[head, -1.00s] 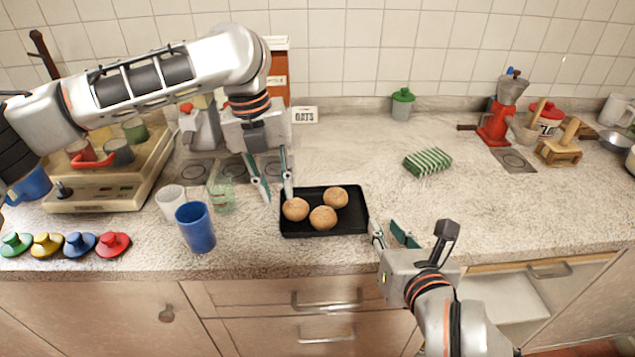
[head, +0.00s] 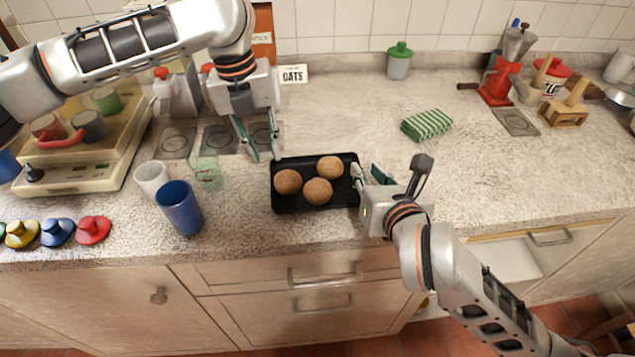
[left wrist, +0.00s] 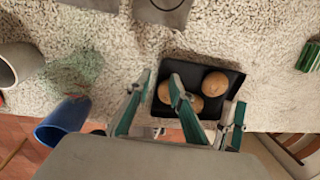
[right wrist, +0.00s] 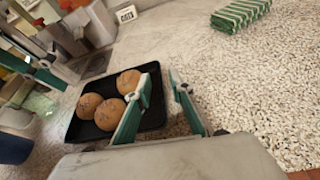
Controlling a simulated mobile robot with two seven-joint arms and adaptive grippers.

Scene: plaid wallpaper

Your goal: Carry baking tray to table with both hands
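The black baking tray (head: 294,204) lies on the counter with three round brown rolls (head: 318,191) in it. My left gripper (head: 266,158) is open at the tray's far left corner. In the left wrist view its fingers (left wrist: 161,78) are apart, one over the tray (left wrist: 222,75), the other left of its rim. My right gripper (head: 366,170) is open at the tray's right end. In the right wrist view (right wrist: 162,76) one finger is over the tray (right wrist: 72,130), the other outside it. I cannot tell whether any finger touches the tray. No table is recognisable.
A blue cup (head: 179,208), a white cup (head: 152,179) and a clear glass (head: 208,172) stand left of the tray. A green striped cloth (head: 427,124) lies to the right. A drawer (head: 505,270) is open below right. The counter right of the tray is mostly clear.

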